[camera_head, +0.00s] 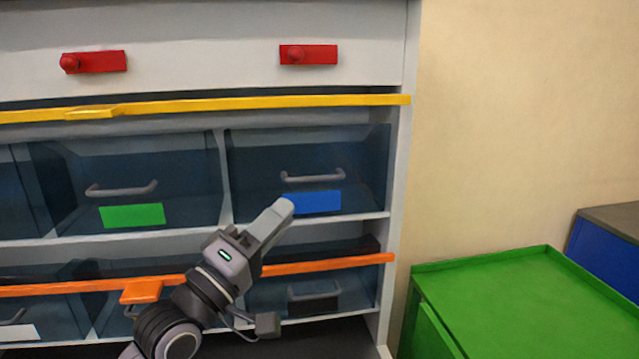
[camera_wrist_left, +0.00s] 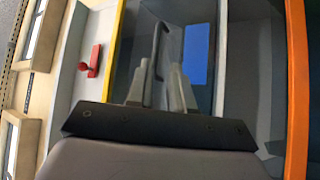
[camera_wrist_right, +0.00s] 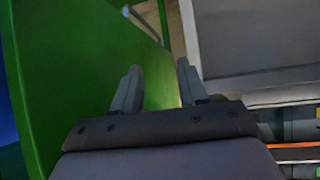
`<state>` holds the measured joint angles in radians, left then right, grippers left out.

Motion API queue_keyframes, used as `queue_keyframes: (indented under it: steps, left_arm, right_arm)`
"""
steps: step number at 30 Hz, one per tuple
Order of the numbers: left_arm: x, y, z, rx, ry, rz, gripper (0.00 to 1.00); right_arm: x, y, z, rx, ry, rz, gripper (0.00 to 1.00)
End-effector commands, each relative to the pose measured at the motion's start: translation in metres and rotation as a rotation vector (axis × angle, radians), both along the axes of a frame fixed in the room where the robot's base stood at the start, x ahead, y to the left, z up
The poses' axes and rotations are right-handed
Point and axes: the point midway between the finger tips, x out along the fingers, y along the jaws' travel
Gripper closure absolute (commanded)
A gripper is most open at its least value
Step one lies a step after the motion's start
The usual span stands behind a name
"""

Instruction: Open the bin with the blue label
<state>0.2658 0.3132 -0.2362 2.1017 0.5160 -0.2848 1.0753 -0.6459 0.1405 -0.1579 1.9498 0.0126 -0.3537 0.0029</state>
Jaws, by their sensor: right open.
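The bin with the blue label (camera_head: 250,165) is a dark see-through bin in the right column of the shelf. It looks closed. Its blue label (camera_head: 315,202) sits below a grey bar handle (camera_head: 313,177). My left gripper (camera_head: 287,207) is in front of this bin, its tips overlapping the label's left end. In the left wrist view, my left gripper (camera_wrist_left: 159,66) is open, and the handle (camera_wrist_left: 158,45) lines up with the gap between its fingers; contact cannot be told. My right gripper (camera_wrist_right: 158,66) is open and empty beside a green surface, outside the head view.
A green-labelled bin (camera_head: 140,180) is to the left. A yellow rail (camera_head: 200,106) runs above the bins and an orange rail (camera_head: 330,264) below. Red latches (camera_head: 309,55) are higher up. A green cabinet (camera_head: 530,300) stands at the right. A dark-labelled bin (camera_head: 310,290) is below.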

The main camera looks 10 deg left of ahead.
Motion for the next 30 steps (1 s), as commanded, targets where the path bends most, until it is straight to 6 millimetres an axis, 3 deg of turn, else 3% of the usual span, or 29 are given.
queue_keyframes:
  steps: [5,18,30]
  left_arm:
    - [0.008,-0.004,0.011,-0.022,-0.009,-0.011,0.79]
    - [0.053,-0.027,0.031,-0.018,-0.007,-0.008,0.79]
    - [0.058,-0.03,0.033,-0.016,-0.007,-0.008,0.79]
  right_arm:
    - [-0.001,0.0,0.002,0.0,0.001,0.001,0.57]
    - [-0.002,0.001,0.012,0.002,0.005,0.002,0.57]
    - [-0.002,0.001,0.012,0.002,0.005,0.002,0.57]
